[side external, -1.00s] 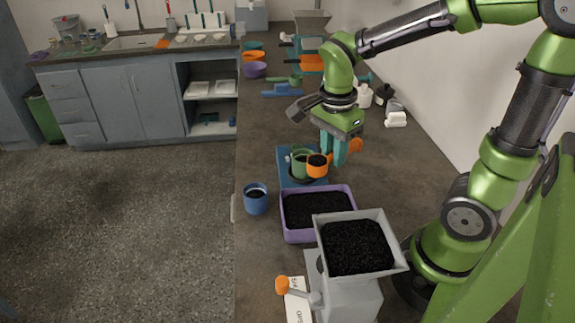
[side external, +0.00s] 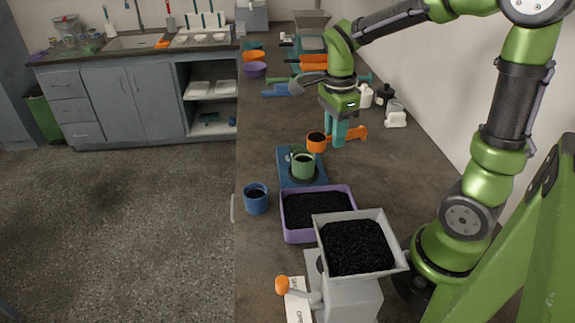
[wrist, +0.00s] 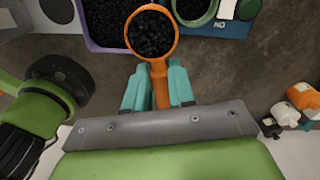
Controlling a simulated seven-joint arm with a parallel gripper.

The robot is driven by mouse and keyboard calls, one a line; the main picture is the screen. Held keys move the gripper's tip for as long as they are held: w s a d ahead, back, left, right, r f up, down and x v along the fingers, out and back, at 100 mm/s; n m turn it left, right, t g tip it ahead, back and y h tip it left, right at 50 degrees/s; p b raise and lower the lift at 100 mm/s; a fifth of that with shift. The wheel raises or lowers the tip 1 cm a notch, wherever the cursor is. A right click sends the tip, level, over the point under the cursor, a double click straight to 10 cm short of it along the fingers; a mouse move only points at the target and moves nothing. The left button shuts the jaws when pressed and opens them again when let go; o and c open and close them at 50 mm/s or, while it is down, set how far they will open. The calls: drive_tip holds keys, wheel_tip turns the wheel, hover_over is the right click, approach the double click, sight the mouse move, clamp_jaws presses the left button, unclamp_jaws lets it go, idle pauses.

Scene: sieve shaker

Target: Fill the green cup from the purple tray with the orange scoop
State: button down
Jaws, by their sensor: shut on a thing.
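My gripper (side external: 338,136) is shut on the handle of the orange scoop (side external: 316,143), behind the scale in the side view. In the wrist view the scoop's bowl (wrist: 151,36) is full of dark granules, with the handle between the teal fingers (wrist: 159,90). The green cup (side external: 303,166) stands upright on the blue scale (side external: 286,158) and has dark granules inside. It shows partly at the top of the wrist view (wrist: 196,12). The purple tray (side external: 283,222), filled with dark granules, lies in front of the scale and shows partly in the wrist view (wrist: 97,46).
A blue cup (side external: 256,200) with dark contents stands left of the tray. A grey hopper (side external: 398,252) full of granules stands at the front. White and dark bottles (side external: 384,95) stand at the right. Coloured bowls and scoops lie farther back.

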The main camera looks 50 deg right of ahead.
drive_tip(key=shift+w+d+m+g+h, duration=0.65)
drive_tip(key=shift+w+d+g+h, duration=0.15)
drive_tip(key=shift+g+h, duration=0.45)
drive_tip(key=shift+w+d+m+g+h, duration=0.65)
drive_tip(key=shift+w+g+h, duration=0.25)
drive_tip(key=shift+g+h, duration=0.35)
drive_tip(key=shift+w+a+r+g+h, duration=0.1)
drive_tip(key=shift+r+g+h, duration=0.05)
drive_tip(key=shift+g+h, duration=0.15)
drive_tip(key=shift+w+a+r+g+h, duration=0.15)
drive_tip(key=shift+r+g+h, duration=0.05)
drive_tip(key=shift+g+h, duration=0.2)
idle(0.9)
drive_tip(key=shift+w+a+r+h, duration=0.15)
drive_tip(key=shift+h, duration=0.15)
